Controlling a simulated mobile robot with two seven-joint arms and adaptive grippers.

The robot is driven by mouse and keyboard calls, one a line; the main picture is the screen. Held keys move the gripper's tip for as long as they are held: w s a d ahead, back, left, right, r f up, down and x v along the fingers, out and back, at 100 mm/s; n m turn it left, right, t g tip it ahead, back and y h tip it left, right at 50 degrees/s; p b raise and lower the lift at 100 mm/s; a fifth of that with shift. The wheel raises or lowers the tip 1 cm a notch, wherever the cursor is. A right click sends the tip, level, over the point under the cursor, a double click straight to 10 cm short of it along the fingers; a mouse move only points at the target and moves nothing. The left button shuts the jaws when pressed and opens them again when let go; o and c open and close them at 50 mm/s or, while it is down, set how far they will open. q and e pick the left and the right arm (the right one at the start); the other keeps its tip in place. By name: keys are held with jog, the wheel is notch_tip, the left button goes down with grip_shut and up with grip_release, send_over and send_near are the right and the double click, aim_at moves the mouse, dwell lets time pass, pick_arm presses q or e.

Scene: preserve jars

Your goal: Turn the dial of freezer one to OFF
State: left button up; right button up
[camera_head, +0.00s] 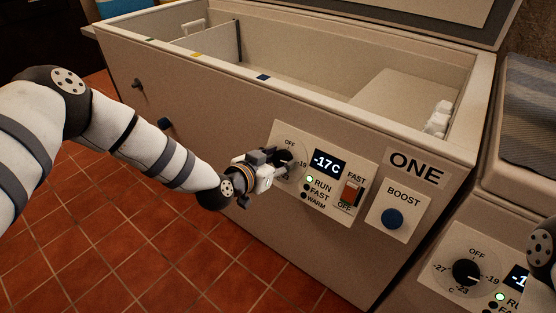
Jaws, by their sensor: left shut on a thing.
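Freezer one (230,105) is a large beige chest with its lid up and the label ONE (415,167) on its front. Its dial (289,160) sits at the left of the control panel, with OFF marked at the top and -19 at the right. My left gripper (281,161) is at the dial, shut on its knob. The gripper hides most of the knob and the left part of the scale, so I cannot tell where the pointer stands. The display (326,163) reads -17C and the lamp by RUN is lit green. My right gripper is not in view.
Part of my right arm shows at the right edge. Tiled floor is clear below.

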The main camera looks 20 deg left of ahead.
pick_arm(q)
jog(key=shift+n, duration=0.3)
jog(key=n, duration=0.7)
jog(key=shift+n+y, duration=0.4)
jog(key=n, duration=0.3)
jog(key=shift+n+g, duration=0.3)
jog(key=shift+g, duration=0.1)
jog(key=shift+n, duration=1.9)
jog(key=o, duration=1.1)
jog(key=shift+o, duration=0.2)
